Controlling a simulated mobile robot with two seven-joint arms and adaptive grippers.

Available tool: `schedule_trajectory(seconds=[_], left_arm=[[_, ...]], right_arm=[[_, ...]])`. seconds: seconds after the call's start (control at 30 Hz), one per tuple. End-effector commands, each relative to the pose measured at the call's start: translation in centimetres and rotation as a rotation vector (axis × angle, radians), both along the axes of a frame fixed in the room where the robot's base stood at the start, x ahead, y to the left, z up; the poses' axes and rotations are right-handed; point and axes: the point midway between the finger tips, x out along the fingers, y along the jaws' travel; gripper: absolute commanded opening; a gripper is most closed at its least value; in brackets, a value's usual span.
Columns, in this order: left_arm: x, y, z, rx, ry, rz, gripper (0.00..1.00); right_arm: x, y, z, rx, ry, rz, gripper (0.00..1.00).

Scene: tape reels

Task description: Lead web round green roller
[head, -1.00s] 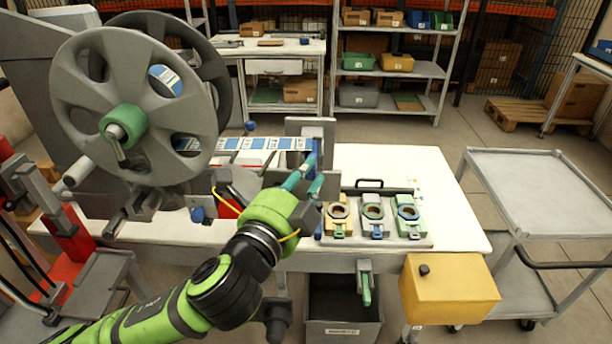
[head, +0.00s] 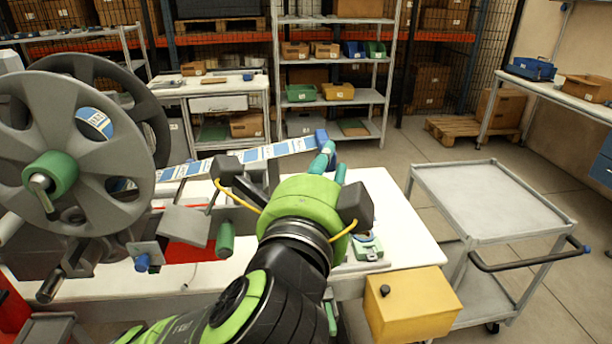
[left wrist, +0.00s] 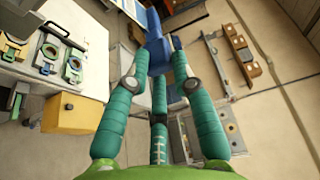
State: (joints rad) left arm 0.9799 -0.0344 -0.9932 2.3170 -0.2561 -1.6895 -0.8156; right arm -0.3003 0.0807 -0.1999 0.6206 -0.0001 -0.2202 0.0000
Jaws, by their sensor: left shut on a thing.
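The web (head: 240,159) is a blue-and-white printed strip. It runs from behind the large grey reel (head: 110,160) with the green hub, rising rightward to a blue end piece (head: 321,136). My left gripper (head: 328,158) is shut on that blue end piece, beyond the front of the machine and above the table's far side. The blue piece also shows between the fingertips in the left wrist view (left wrist: 156,50). A green cylinder (head: 225,238), which looks like the green roller, sticks out below the strip, left of my gripper. The strip is apart from it. My right gripper is out of view.
The white table (head: 400,215) carries ring fixtures (left wrist: 47,68), mostly hidden behind my arm in the head view. A yellow box (head: 410,305) sits at its front right corner. A grey cart (head: 490,190) stands to the right. Shelves (head: 335,70) stand behind, past open floor.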

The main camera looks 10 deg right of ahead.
Motion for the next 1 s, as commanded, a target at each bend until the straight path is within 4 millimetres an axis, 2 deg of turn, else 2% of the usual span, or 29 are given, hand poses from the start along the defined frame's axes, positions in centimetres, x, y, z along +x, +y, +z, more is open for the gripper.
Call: schedule_trajectory(seconds=[0.4, 1.0], left_arm=[[0.0, 0.0, 0.0, 0.0, 0.0, 0.001, 0.0], [1.4, 2.7, -1.9, -0.001, 0.001, 0.002, 0.0]], right_arm=[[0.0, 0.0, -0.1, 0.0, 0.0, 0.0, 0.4], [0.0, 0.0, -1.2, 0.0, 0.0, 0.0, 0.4]])
